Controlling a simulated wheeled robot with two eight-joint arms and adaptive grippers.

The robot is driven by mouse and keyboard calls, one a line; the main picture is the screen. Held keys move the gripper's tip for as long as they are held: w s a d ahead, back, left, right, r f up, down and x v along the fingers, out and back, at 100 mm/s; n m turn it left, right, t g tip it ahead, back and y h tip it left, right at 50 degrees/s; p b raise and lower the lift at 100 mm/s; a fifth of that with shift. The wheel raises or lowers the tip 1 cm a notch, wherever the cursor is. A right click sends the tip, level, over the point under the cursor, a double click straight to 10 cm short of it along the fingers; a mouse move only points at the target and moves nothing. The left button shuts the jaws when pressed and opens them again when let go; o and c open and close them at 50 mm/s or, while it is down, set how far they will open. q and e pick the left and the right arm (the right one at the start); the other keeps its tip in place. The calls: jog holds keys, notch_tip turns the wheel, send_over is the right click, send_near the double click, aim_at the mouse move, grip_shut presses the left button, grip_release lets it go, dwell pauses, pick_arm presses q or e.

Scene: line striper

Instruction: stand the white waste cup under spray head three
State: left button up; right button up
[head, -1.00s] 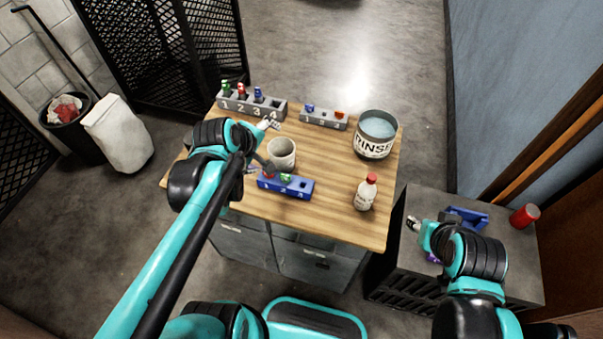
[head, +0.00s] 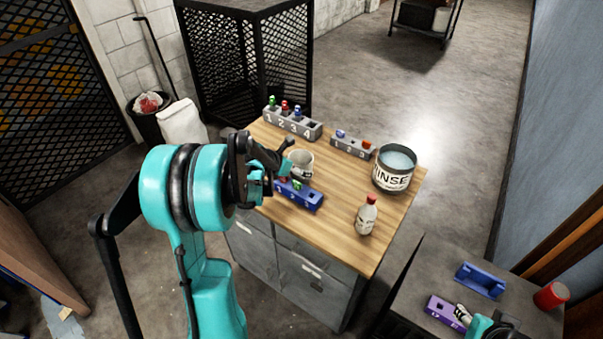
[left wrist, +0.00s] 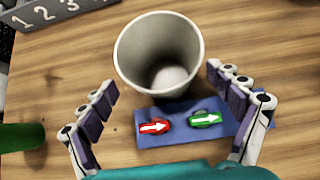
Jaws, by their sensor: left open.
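The white cup (head: 300,163) stands upright on the wooden table top, behind the blue numbered block (head: 299,195). In the left wrist view the cup (left wrist: 158,50) looks empty, and the blue block (left wrist: 170,112) carries a red and a green piece with white arrows. My left gripper (head: 285,163) is open at the cup's near left side. In the left wrist view its fingers (left wrist: 162,82) are spread on both sides of the cup's lower part, apart from it. My right gripper (head: 466,317) is partly in view at the lower right, by a purple block. I cannot make out which thing is spray head three.
A grey rack numbered 1 to 4 (head: 292,125) and a smaller grey rack (head: 352,148) stand at the back. The RINSE tub (head: 395,178) and a red-capped bottle (head: 366,215) stand to the right. A side table holds a blue holder (head: 482,280), purple block (head: 444,312) and red can (head: 551,296).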

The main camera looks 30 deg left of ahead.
aim_at(302, 159)
pick_arm(q)
jog(key=b+x, duration=0.1)
jog(key=x, duration=0.3)
jog(key=shift+s+d+f+b, duration=0.1)
jog(key=shift+d+f+b, duration=0.1)
jog(key=shift+b, duration=0.15)
jog(key=shift+r, duration=0.1)
jog(key=shift+c, duration=0.2)
jog(key=c, duration=1.3)
jog(key=shift+r, duration=0.15)
